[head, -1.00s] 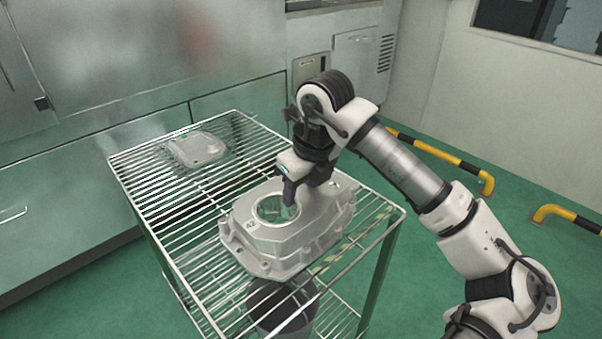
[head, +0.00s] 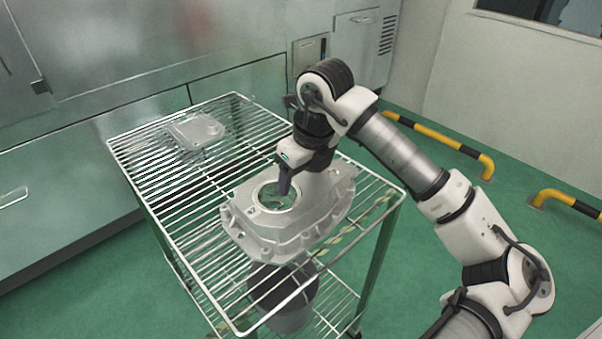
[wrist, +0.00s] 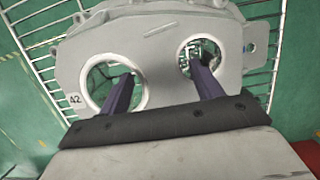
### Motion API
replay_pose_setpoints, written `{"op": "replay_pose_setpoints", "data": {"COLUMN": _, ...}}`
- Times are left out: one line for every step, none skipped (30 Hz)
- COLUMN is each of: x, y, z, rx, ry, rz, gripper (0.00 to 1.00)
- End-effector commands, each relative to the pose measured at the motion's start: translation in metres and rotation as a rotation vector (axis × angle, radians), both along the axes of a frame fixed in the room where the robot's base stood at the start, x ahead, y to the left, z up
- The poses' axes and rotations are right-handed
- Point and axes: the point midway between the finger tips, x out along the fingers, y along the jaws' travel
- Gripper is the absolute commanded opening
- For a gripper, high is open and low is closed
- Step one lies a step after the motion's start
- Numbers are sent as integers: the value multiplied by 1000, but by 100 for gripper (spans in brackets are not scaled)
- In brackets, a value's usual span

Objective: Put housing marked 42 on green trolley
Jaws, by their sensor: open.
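The housing marked 42 (head: 290,228) is a grey aluminium casting on the near right part of the wire-shelf trolley (head: 212,262). In the wrist view the housing (wrist: 160,52) shows a large round opening on the left and a smaller one on the right. A small "42" label is at its left edge. My gripper (head: 290,186) is over the housing, open. In the wrist view my gripper (wrist: 162,82) has one finger at each opening. How deep the fingertips reach, and whether they touch, I cannot tell. The trolley's posts look greenish.
A smaller flat casting (head: 196,132) lies at the back left of the same shelf. A dark bucket (head: 284,298) stands below the housing. Steel cabinets (head: 120,60) are behind, and yellow-black floor rails (head: 440,148) to the right.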

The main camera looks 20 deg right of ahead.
Motion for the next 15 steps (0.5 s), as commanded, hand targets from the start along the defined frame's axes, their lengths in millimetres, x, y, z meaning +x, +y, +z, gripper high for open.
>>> {"op": "replay_pose_setpoints", "data": {"x": 0, "y": 0, "z": 3, "rx": 0, "ry": 0, "rz": 0, "gripper": 65}}
{"op": "replay_pose_setpoints", "data": {"x": 0, "y": 0, "z": 4, "rx": 0, "ry": 0, "rz": 0, "gripper": 65}}
{"op": "replay_pose_setpoints", "data": {"x": -1, "y": -1, "z": 7, "rx": -1, "ry": -2, "rz": 0, "gripper": 65}}
{"op": "replay_pose_setpoints", "data": {"x": -1, "y": -1, "z": 10, "rx": -2, "ry": -2, "rz": -2, "gripper": 65}}
{"op": "replay_pose_setpoints", "data": {"x": -2, "y": -2, "z": 15, "rx": -2, "ry": -2, "rz": -2, "gripper": 65}}
{"op": "replay_pose_setpoints", "data": {"x": -4, "y": -3, "z": 23, "rx": -4, "ry": -3, "rz": -2, "gripper": 65}}
{"op": "replay_pose_setpoints", "data": {"x": -6, "y": -3, "z": 28, "rx": -5, "ry": -2, "rz": -1, "gripper": 65}}
{"op": "replay_pose_setpoints", "data": {"x": -7, "y": -3, "z": 35, "rx": -3, "ry": -2, "rz": -1, "gripper": 65}}
{"op": "replay_pose_setpoints", "data": {"x": -9, "y": -5, "z": 44, "rx": -4, "ry": -3, "rz": -2, "gripper": 65}}
{"op": "replay_pose_setpoints", "data": {"x": -11, "y": -5, "z": 50, "rx": -3, "ry": -2, "rz": -2, "gripper": 65}}
{"op": "replay_pose_setpoints", "data": {"x": -12, "y": -6, "z": 57, "rx": -4, "ry": -3, "rz": -2, "gripper": 65}}
{"op": "replay_pose_setpoints", "data": {"x": -15, "y": -6, "z": 66, "rx": -4, "ry": -1, "rz": -1, "gripper": 65}}
{"op": "replay_pose_setpoints", "data": {"x": -16, "y": -7, "z": 72, "rx": -4, "ry": -2, "rz": -2, "gripper": 65}}
{"op": "replay_pose_setpoints", "data": {"x": -17, "y": -7, "z": 78, "rx": -3, "ry": -2, "rz": -2, "gripper": 65}}
{"op": "replay_pose_setpoints", "data": {"x": -19, "y": -8, "z": 86, "rx": -3, "ry": -2, "rz": -1, "gripper": 65}}
